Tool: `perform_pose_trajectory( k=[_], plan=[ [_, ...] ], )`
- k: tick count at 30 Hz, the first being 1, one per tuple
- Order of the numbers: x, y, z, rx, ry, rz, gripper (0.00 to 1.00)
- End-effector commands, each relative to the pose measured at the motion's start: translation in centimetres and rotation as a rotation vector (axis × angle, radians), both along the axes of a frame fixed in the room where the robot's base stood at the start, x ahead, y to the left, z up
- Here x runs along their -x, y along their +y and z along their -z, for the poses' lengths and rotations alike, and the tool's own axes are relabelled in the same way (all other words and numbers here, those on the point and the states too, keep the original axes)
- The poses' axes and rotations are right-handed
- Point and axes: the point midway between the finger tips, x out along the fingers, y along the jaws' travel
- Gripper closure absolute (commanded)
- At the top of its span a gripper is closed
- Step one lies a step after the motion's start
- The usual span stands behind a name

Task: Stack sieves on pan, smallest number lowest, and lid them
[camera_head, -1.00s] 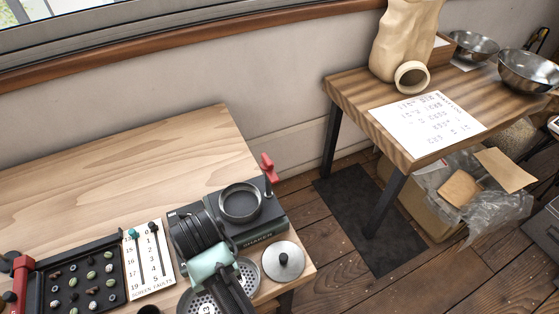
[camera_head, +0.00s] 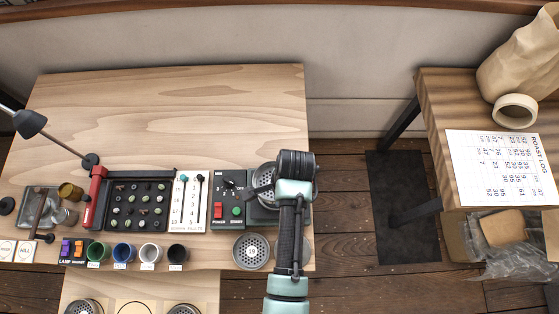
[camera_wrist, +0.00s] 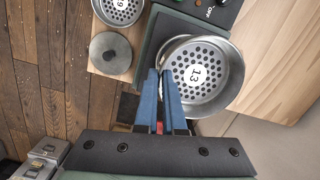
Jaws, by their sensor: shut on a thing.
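My gripper (camera_wrist: 164,98) is shut on the rim of the sieve marked 13 (camera_wrist: 208,68). This sieve lies over the metal pan (camera_wrist: 238,88) on the shaker, slightly offset from it in the wrist view. I cannot tell whether it is seated. In the head view my arm hides much of sieve and pan. Another sieve (camera_head: 251,252) stands in front of the shaker; its number ends in 9 in the wrist view (camera_wrist: 121,8). The round knobbed lid (camera_wrist: 110,54) lies beside it. Two more sieves (camera_head: 83,308) (camera_head: 185,309) are cut off at the bottom edge.
The shaker (camera_head: 228,187) has a dial and red and green buttons. Left of it are a fault card (camera_head: 188,205), a black bean tray (camera_head: 138,207) and several cups (camera_head: 123,253). The back of the table is clear. A side table (camera_head: 440,110) stands right, across a gap.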

Motion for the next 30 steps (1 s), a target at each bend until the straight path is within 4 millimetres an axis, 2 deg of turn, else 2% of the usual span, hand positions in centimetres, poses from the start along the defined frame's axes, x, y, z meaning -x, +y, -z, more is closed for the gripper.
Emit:
perform_pose_trajectory(
  k=[8,21,30],
  plan=[
    [0.2,-0.1,1.2,0.000,-0.001,0.025,1.00],
    [0.2,-0.1,5.4,0.000,-0.001,0.022,1.00],
    [0.2,-0.1,5.8,0.000,-0.001,0.022,1.00]
  ],
)
